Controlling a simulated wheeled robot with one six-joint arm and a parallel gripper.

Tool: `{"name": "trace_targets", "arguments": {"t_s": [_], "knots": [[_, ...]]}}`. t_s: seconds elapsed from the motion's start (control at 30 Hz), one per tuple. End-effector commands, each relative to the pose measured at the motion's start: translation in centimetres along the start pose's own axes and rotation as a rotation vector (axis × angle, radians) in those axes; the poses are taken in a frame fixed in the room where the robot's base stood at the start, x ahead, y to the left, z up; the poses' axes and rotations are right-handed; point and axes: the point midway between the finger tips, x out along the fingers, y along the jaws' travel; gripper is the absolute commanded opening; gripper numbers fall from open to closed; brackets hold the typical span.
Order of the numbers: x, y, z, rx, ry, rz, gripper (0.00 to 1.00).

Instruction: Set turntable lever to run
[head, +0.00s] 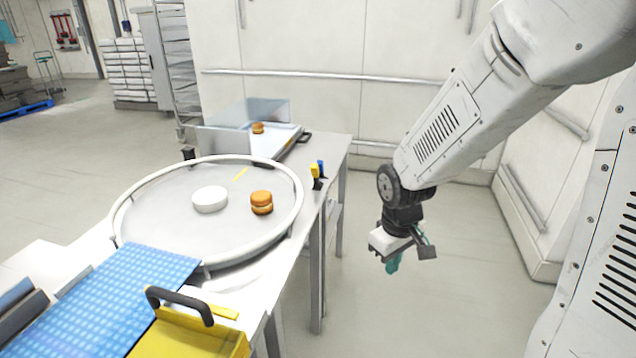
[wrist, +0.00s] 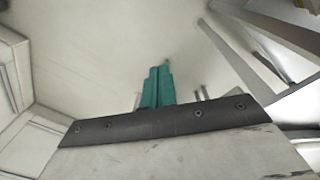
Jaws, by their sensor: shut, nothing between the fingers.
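The round grey turntable (head: 150,210) with a raised rim stands on the metal table. A small lever with a yellow handle (head: 315,171) stands at the table's right edge, beside a blue piece (head: 321,166); which setting it is in I cannot tell. My gripper (head: 393,264) hangs to the right of the table, apart from the lever, pointing down over the floor. Its teal fingers are together and empty, as the wrist view also shows (wrist: 158,87). The lever is not seen in the wrist view.
A clear-walled tray (head: 285,142) with another round (head: 258,128) is behind. Floor under my gripper is clear.

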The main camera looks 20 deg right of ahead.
Motion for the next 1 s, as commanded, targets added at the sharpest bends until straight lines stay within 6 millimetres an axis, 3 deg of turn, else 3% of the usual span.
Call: {"name": "trace_targets", "arguments": {"t_s": [0.03,0.3,0.6,0.8,1.0], "knots": [[1.7,0.4,-1.1,-0.042,0.021,0.007,0.0],[9.5,2.1,-8.3,-0.341,0.242,0.099,0.0],[16.2,2.5,-15.8,-0.715,0.565,0.303,0.0],[17.6,2.0,-19.6,-0.933,0.794,0.521,0.0],[15.6,1.4,-22.4,-1.098,1.016,0.835,0.0]]}}
